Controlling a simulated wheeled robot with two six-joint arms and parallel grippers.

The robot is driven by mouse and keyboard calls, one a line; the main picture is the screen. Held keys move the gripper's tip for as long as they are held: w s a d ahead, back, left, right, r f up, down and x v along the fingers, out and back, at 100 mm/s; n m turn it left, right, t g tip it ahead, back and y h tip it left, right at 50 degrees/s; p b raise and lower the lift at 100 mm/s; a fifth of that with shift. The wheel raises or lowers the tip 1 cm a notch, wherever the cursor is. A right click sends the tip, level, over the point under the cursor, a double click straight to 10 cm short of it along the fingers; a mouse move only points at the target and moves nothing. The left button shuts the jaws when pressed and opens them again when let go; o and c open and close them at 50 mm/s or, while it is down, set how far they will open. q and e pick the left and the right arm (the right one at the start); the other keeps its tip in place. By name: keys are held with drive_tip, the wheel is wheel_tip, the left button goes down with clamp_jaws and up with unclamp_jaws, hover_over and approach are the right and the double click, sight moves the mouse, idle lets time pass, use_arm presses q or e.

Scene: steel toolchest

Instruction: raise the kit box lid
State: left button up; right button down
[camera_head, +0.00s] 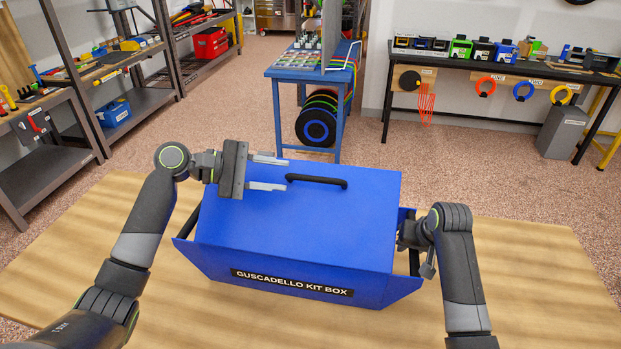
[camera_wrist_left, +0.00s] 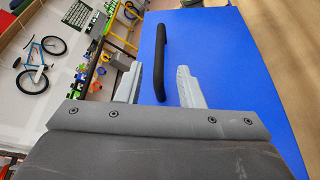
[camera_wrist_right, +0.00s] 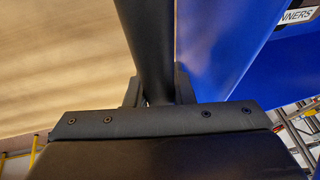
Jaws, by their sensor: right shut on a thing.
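The blue kit box (camera_head: 290,283) stands on a wooden table, its lettered front facing me. Its blue lid (camera_head: 335,225) lies over the top and looks closed. A black bar handle (camera_head: 317,181) sits on the lid; it also shows in the left wrist view (camera_wrist_left: 161,55). My left gripper (camera_head: 277,172) is open above the lid, its fingertips close to the handle's left end. In the left wrist view the handle appears between the fingers, with no clear contact. My right gripper (camera_wrist_right: 158,92) is shut on a dark side bar (camera_wrist_right: 150,40) at the box's right side; the head view partly hides this grip.
Bare wooden tabletop (camera_head: 520,280) lies to the right of the box and in front of it. A blue workbench (camera_head: 305,72) stands behind the table. Steel shelves (camera_head: 140,95) are at the left, and a black bench (camera_head: 500,65) is at the back right.

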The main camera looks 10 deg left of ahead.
sight(305, 179)
use_arm(q)
drive_tip(key=x, duration=0.7)
drive_tip(key=shift+w+d+f, duration=0.15)
drive_tip(key=shift+d, duration=0.2)
clamp_jaws()
